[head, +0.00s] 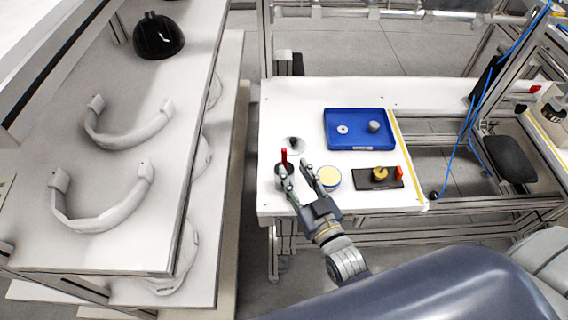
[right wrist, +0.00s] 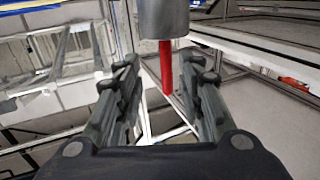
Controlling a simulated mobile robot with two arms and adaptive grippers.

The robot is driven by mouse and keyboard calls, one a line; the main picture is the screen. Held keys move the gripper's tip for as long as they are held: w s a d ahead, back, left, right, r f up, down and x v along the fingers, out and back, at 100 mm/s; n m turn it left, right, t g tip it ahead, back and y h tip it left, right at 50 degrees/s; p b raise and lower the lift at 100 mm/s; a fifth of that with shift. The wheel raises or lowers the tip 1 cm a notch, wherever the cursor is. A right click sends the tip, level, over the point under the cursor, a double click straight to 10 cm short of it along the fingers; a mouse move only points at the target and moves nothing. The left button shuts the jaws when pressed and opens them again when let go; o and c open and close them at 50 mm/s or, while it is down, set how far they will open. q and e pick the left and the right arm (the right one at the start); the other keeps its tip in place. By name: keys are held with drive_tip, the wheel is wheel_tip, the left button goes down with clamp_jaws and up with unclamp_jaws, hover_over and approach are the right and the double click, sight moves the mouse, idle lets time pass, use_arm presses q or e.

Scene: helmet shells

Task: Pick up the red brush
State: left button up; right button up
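The red brush (head: 284,156) stands upright in a small grey metal cup on the white table, with only its red handle showing. In the right wrist view the red handle (right wrist: 166,68) sticks out of the metal cup (right wrist: 164,17), and that picture seems upside down. My right gripper (head: 295,172) is open, its fingers pointing toward the cup. In the wrist view the handle appears between the two fingertips, with gaps on both sides; I cannot tell the depth. My left gripper is not in view.
A round pot with a yellowish top (head: 328,177) stands close to the right finger. A black tray (head: 364,184) with a brass part and a blue tray (head: 358,143) lie further right.

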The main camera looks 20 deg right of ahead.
sight(285, 160)
drive_tip(key=w, duration=0.1)
drive_tip(key=w+a+p, duration=0.1)
drive_tip(key=w, duration=0.1)
drive_tip(key=w+r+p, duration=0.1)
drive_tip(key=shift+w+a, duration=0.15)
drive_tip(key=shift+w, duration=0.15)
drive_tip(key=shift+w+f, duration=0.1)
drive_tip(key=shift+w, duration=0.3)
clamp_jaws()
